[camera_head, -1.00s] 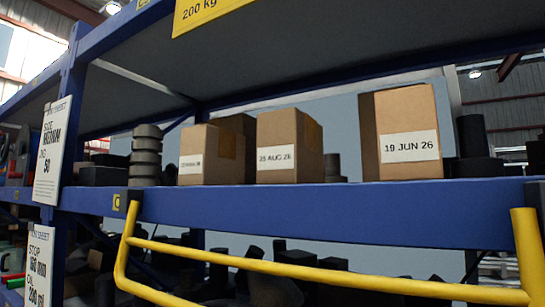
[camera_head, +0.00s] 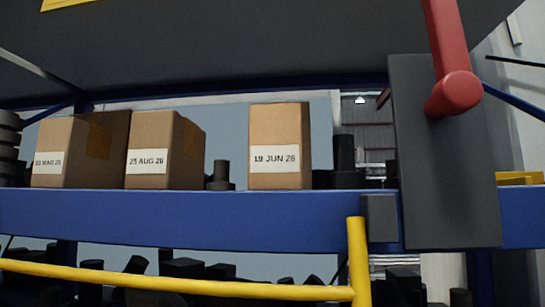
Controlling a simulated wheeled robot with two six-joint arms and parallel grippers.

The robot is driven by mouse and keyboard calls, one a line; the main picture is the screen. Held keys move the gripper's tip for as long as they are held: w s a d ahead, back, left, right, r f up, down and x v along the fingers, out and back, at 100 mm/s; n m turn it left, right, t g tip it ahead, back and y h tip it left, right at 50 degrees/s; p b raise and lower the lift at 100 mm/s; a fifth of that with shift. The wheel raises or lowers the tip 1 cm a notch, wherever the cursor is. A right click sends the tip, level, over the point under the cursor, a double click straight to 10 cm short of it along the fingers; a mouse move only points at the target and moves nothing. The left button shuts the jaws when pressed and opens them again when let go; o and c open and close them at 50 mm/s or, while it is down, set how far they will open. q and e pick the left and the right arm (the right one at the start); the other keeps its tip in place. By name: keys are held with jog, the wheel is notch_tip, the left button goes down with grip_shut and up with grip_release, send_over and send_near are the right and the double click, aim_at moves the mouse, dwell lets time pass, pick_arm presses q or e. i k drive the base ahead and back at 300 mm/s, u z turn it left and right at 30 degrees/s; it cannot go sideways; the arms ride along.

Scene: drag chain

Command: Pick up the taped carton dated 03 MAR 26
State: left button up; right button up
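The carton (camera_head: 62,140) at the left of the shelf has a small white label that appears to read 03 MAR 26. A tape-like patch shows on its right side. Next to it stands a carton (camera_head: 150,138) labelled 25 AUG 26. To the right, apart from these, stands a carton (camera_head: 280,130) labelled 19 JUN 26. All are upright on the shelf. Neither of my grippers is in view.
The blue shelf beam (camera_head: 180,218) runs below the cartons, with a yellow rail (camera_head: 180,285) in front and lower. Dark cylindrical parts (camera_head: 221,175) stand between cartons. A dark grey panel (camera_head: 445,180) with a red lever-like piece (camera_head: 455,92) fills the right side.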

aim_at(72, 152)
jog(key=z, duration=3.15)
jog(key=k, duration=2.55)
jog(key=u, duration=1.8)
